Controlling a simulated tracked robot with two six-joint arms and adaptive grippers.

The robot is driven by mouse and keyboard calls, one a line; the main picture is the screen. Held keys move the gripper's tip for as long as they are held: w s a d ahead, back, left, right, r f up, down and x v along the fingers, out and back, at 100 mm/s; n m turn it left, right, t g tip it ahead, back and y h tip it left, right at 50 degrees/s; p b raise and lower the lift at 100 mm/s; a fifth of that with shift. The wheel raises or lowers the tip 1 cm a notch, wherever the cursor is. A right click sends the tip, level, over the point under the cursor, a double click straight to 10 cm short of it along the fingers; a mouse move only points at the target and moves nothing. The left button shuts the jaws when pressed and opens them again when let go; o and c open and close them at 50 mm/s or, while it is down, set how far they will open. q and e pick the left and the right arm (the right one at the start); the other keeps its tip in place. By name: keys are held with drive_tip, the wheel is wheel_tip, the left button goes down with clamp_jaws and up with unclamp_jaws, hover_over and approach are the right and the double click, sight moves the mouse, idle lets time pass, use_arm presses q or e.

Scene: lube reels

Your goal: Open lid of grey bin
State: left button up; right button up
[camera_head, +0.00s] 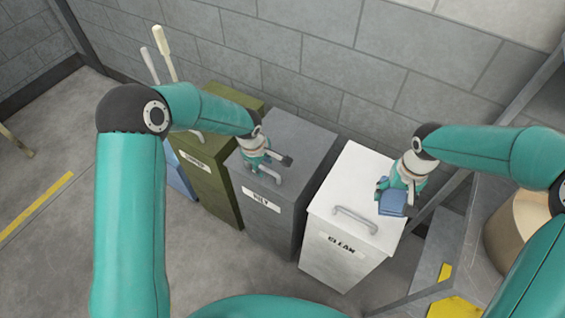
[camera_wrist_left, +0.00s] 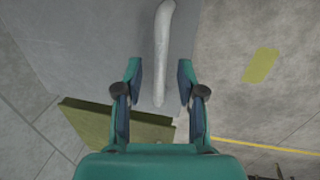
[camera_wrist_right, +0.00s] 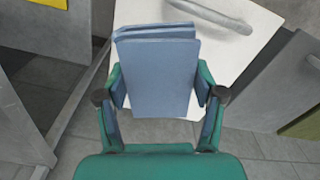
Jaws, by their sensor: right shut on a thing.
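The grey bin (camera_head: 282,215) stands in the middle of the row, with a label on its front and a grey lid (camera_head: 300,140) that is closed. A curved handle (camera_head: 263,174) sits on the lid, and it also shows in the left wrist view (camera_wrist_left: 162,50). My left gripper (camera_head: 277,160) is open just above the lid, its fingers on either side of the handle's line in the wrist view (camera_wrist_left: 158,85). I cannot tell whether they touch it.
A green bin (camera_head: 210,185) stands on the left. A block wall (camera_head: 300,50) runs close behind. A wooden round object (camera_head: 515,225) is at the right.

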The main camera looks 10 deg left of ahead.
use_arm(q)
drive_tip(key=shift+f, duration=0.4)
drive_tip(key=shift+c, duration=0.2)
clamp_jaws()
drive_tip(key=shift+d, duration=0.1)
